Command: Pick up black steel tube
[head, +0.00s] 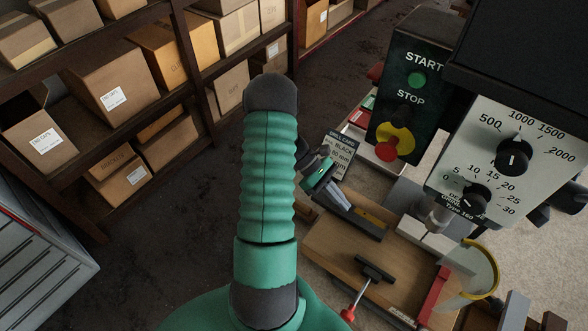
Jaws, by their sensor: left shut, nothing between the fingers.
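My left arm, in green sleeving, fills the middle of the head view. My left gripper (337,198) shows just right of it, small and partly hidden by the arm. It is shut with nothing in it, above the back left of the drilling station. I cannot pick out a black steel tube with certainty. My right gripper is not in view.
A START/STOP box (408,85) and a dial panel (515,150) stand at right. Shelves of cardboard boxes (115,85) line the left. Dark floor lies between.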

